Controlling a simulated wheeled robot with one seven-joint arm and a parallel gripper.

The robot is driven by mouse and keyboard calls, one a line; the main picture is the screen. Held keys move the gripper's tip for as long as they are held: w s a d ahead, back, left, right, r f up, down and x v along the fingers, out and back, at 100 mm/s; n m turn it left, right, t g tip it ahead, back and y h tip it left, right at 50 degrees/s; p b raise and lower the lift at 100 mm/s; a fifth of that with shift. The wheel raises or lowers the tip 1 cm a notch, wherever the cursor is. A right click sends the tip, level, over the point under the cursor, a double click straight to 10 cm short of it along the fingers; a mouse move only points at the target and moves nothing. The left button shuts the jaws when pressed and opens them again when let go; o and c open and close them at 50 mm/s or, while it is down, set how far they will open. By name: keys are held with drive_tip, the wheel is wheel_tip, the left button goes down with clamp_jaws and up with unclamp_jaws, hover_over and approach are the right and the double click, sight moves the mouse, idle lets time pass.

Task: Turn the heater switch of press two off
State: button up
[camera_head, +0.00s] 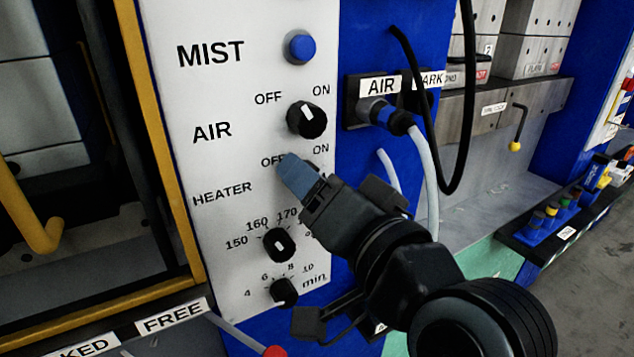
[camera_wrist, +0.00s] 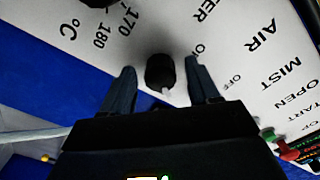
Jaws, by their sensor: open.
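The heater switch is a black knob (camera_wrist: 158,71) with a white mark at its lower edge in the wrist view. It sits between the two fingers of my gripper (camera_wrist: 164,84), which are apart on either side of it. Contact with the knob cannot be told. In the head view my gripper (camera_head: 296,174) covers most of this knob, to the right of the HEATER label (camera_head: 222,194). Part of its OFF label is covered there, and its ON label (camera_head: 320,149) shows above. The mark's exact setting cannot be told.
The AIR knob (camera_head: 307,119) is just above, and the temperature knob (camera_head: 279,245) and timer knob (camera_head: 284,292) are below. A blue MIST button (camera_head: 300,47) tops the white panel. An air hose (camera_head: 428,180) and a black cable (camera_head: 466,100) hang right of it.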

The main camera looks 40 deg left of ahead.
drive_tip(key=c, duration=1)
drive_tip(key=shift+c, duration=0.2)
drive_tip(key=shift+n, duration=0.3)
drive_tip(key=shift+n+b, duration=4.35)
drive_tip(key=shift+n, duration=1.35)
